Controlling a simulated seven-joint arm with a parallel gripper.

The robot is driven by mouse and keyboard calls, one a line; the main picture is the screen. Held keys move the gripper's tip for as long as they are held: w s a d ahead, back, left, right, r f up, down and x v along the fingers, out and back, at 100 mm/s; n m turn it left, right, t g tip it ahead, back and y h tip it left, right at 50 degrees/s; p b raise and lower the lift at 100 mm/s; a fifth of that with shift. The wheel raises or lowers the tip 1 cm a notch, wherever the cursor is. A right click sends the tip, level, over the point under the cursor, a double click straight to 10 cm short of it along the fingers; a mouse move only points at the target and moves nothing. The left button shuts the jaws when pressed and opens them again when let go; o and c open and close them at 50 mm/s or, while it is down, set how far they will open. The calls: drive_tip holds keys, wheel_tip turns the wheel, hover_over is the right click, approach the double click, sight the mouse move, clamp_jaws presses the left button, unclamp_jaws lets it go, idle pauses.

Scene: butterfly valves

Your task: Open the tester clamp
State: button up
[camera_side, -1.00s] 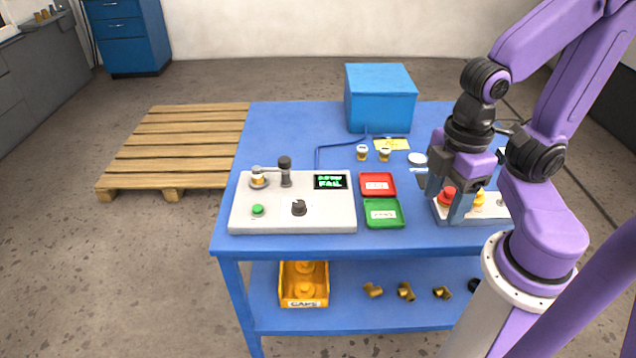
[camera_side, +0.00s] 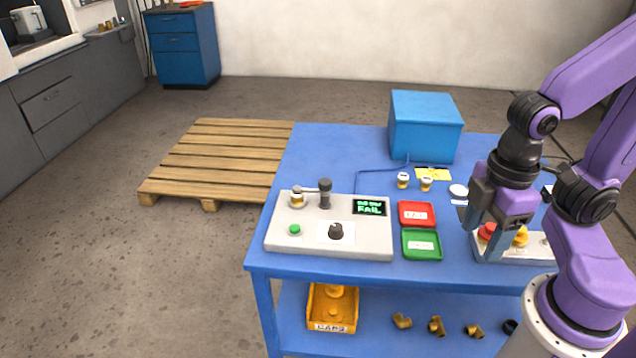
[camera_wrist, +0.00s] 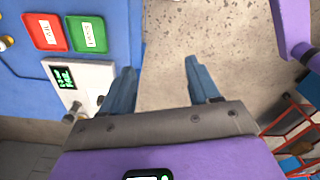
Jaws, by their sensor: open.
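The tester (camera_side: 300,240) is a pale box at the left of the blue bench, with a green button, a dark knob and a screen reading FAIL. Its clamp (camera_side: 325,192) is a dark-topped post with an arm reaching left over a brass-and-white valve (camera_side: 297,199). The arm appears down over the valve; contact is too small to tell. My gripper (camera_side: 480,240) is open and empty, well right of the tester, by the red and yellow parts. In the wrist view the fingers (camera_wrist: 160,78) are apart, with the tester's screen (camera_wrist: 64,77) at left.
Red (camera_side: 416,213) and green (camera_side: 421,244) trays lie between tester and gripper. Behind stand two small valves (camera_side: 414,182) and a blue box (camera_side: 425,125). A pale base with red and yellow parts (camera_side: 520,237) is near my gripper. A caps bin (camera_side: 332,308) sits below.

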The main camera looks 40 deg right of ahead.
drive_tip(key=w+a+r+m, duration=0.3)
drive_tip(key=w+a+m, duration=0.15)
drive_tip(key=w, duration=0.65)
wheel_tip(320, 180, up, 3)
drive_tip(key=m, duration=1)
hover_over(325, 181)
wheel_tip(325, 181, down, 16)
drive_tip(key=shift+f, duration=0.25)
clamp_jaws()
